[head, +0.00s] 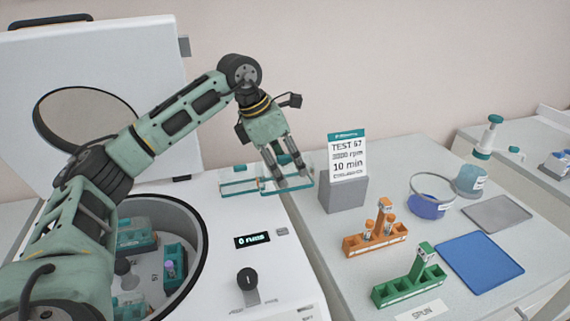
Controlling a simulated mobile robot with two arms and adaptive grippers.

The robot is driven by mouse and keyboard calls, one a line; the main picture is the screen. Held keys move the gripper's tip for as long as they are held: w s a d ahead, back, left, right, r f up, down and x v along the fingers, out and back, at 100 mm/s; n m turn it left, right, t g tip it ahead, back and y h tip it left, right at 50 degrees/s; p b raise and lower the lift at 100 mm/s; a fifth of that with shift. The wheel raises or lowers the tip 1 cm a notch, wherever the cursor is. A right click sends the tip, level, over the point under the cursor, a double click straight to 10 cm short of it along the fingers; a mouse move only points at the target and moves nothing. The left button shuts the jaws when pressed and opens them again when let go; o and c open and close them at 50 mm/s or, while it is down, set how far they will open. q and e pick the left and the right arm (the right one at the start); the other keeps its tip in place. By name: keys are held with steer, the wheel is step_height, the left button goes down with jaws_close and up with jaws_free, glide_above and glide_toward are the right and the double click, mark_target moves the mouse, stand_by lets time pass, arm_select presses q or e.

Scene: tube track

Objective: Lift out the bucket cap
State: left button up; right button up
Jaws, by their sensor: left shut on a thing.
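My left gripper (286,172) is shut on the bucket cap (238,181), a clear, flat piece with teal edges. It holds the cap beyond the centrifuge's display, near the seam between the machine and the counter. The fingers hide part of the cap. In the open centrifuge bowl (201,252) at the lower left are buckets, including a green one (174,264) with a tube in it. My arm hides part of the bowl. My right gripper is not in view.
The centrifuge lid (120,60) stands raised.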

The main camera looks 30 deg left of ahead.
arm_select(q)
steer(key=shift+r+p, duration=1.6)
steer(key=shift+r, duration=0.6)
